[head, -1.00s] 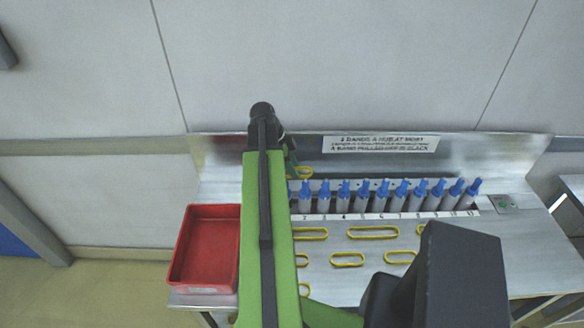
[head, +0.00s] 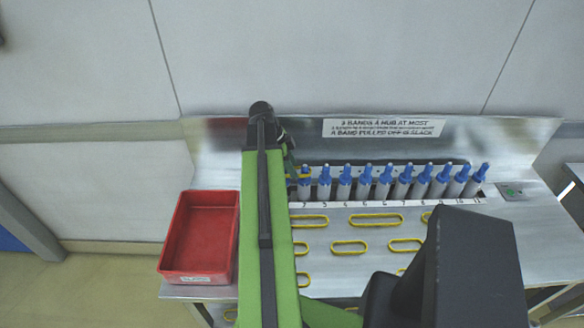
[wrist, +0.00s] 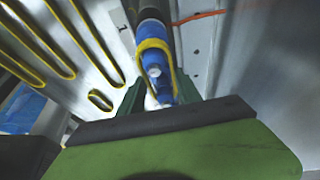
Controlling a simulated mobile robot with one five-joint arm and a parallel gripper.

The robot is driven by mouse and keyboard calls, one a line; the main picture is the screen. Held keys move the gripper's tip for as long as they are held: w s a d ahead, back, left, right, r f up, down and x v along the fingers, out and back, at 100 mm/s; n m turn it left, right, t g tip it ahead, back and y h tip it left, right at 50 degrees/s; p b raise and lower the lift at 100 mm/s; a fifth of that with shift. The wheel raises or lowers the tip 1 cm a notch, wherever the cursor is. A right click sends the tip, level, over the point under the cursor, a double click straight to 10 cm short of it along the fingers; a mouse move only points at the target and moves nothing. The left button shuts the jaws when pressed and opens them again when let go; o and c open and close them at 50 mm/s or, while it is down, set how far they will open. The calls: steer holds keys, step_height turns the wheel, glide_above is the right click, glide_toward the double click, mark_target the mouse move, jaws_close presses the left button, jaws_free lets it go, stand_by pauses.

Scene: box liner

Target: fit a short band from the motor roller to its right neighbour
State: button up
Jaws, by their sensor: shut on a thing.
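In the head view a row of grey rollers with blue hubs (head: 384,176) stands along the back of the bench. My gripper (head: 292,170) is at its left end, partly hidden by my arm. It is shut on a yellow band (head: 303,176), which shows at the leftmost visible hub. In the wrist view the band (wrist: 172,62) loops across blue hub parts (wrist: 156,60), in front of the fingers (wrist: 158,98). I cannot tell whether it is seated or how many hubs it encloses. The roller behind my arm is hidden, and I cannot tell which is the motor roller.
Several yellow bands (head: 350,247) of different lengths lie flat on the bench in front of the rollers. A red tray (head: 200,275) stands at the left. A sign (head: 383,128) is on the backboard, and a small green-marked box (head: 511,190) is at the right end.

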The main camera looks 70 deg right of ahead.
steer(key=o, duration=1.4)
steer(key=p+v, duration=1.6)
steer(key=v, duration=0.1)
steer(key=shift+r, duration=0.2)
